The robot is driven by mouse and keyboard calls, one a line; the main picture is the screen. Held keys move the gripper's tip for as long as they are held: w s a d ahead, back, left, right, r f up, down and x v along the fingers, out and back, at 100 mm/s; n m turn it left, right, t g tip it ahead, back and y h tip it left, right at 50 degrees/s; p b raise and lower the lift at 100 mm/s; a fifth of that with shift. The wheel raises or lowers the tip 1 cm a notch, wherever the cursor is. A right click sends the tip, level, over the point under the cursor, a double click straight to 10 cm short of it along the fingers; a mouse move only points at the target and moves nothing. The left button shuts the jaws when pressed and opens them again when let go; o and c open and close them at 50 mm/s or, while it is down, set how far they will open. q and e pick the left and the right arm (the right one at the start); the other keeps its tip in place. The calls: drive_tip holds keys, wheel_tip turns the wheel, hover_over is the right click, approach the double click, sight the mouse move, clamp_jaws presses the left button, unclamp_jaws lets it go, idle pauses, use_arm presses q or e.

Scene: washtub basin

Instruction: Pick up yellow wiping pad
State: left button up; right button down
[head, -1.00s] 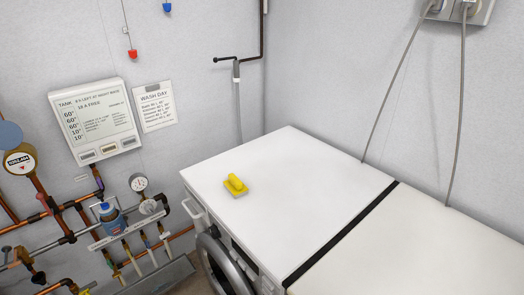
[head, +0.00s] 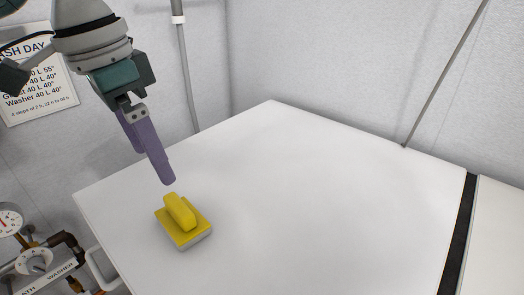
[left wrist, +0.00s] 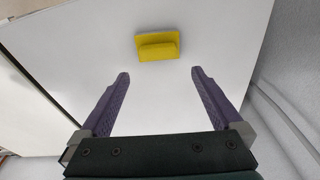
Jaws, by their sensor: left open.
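The yellow wiping pad (head: 183,224) has a raised yellow grip on top and a grey underside. It lies flat on the white machine top, near its left front part. My left gripper (head: 160,178) is above and just behind the pad in the head view, pointing down, with its purple fingers apart from it. In the left wrist view the open left gripper (left wrist: 160,75) has nothing between its fingers, and the pad (left wrist: 158,46) lies beyond the fingertips, roughly centred between them. My right gripper is not in view.
The white machine top (head: 300,200) is otherwise clear. A dark gap (head: 459,232) separates it from another white surface at right. Walls stand behind, with a grey pipe (head: 187,80). A gauge and pipes (head: 38,258) are at lower left.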

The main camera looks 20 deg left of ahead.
use_arm(q)
hover_over(177, 204)
drive_tip(key=s, duration=0.1)
wheel_tip(177, 204, down, 4)
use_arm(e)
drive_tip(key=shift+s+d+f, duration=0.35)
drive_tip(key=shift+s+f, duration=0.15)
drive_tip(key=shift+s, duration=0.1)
use_arm(q)
drive_tip(key=f, duration=0.4)
drive_tip(key=f+b, duration=0.1)
drive_tip(key=shift+w+f, duration=0.4)
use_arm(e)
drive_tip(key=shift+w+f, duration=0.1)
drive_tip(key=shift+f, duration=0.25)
use_arm(q)
drive_tip(key=c, duration=1.1)
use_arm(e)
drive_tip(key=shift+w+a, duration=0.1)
